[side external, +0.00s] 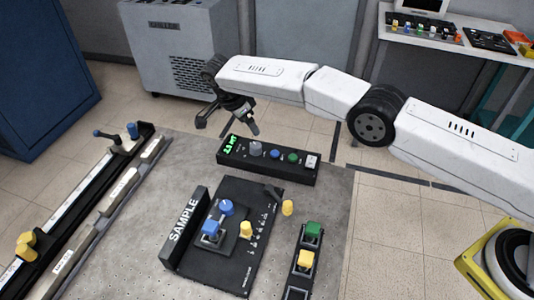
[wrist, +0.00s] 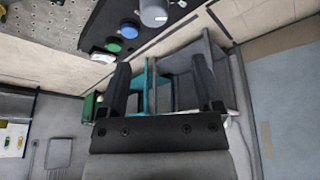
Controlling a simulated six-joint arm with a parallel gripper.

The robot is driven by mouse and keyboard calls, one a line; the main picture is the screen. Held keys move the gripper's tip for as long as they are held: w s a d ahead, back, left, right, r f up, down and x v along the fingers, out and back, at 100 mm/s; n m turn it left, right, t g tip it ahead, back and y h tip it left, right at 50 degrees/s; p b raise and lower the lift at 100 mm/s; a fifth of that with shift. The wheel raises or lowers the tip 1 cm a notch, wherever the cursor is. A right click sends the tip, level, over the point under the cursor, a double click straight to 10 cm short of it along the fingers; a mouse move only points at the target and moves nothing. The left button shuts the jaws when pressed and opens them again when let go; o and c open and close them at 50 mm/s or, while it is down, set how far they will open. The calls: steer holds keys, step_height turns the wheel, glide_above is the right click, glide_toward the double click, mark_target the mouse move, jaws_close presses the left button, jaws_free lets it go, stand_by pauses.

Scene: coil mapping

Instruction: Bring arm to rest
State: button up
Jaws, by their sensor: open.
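My gripper (side external: 228,126) is open and empty, in the air above and behind the black control box (side external: 266,163) with a green readout. In the wrist view its two fingers (wrist: 162,78) stand apart with nothing between them. The control box also shows at the top of the wrist view (wrist: 96,28), with a grey knob, a blue button and a green button. My arm reaches in from the right in the side view. The gripper touches nothing that I can see.
A black SAMPLE board (side external: 190,228) with blue and yellow parts lies on the grey table. A tray (side external: 292,272) holds a green and a yellow block. A long rail (side external: 75,215) runs along the left. A grey cabinet (side external: 170,45) stands behind.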

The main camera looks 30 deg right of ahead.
steer(key=s+d+r+n+y, duration=0.1)
steer(key=s+d+r+n, duration=0.3)
steer(key=d, duration=0.3)
steer(key=s+d+r+n+y, duration=0.2)
steer(key=s+d+r+n, duration=0.15)
steer(key=d+n, duration=0.25)
steer(key=s+d+n+t, duration=0.1)
steer(key=s+d+n, duration=0.2)
steer(key=s, duration=0.9)
steer(key=s+d+f+n+t+y, duration=0.1)
steer(key=s+d+n, duration=0.2)
steer(key=s+d, duration=0.3)
steer(key=s, duration=0.5)
steer(key=shift+s+d+f+n+t, duration=0.15)
steer(key=shift+s+f+n+t, duration=0.15)
steer(key=shift+s+n, duration=0.1)
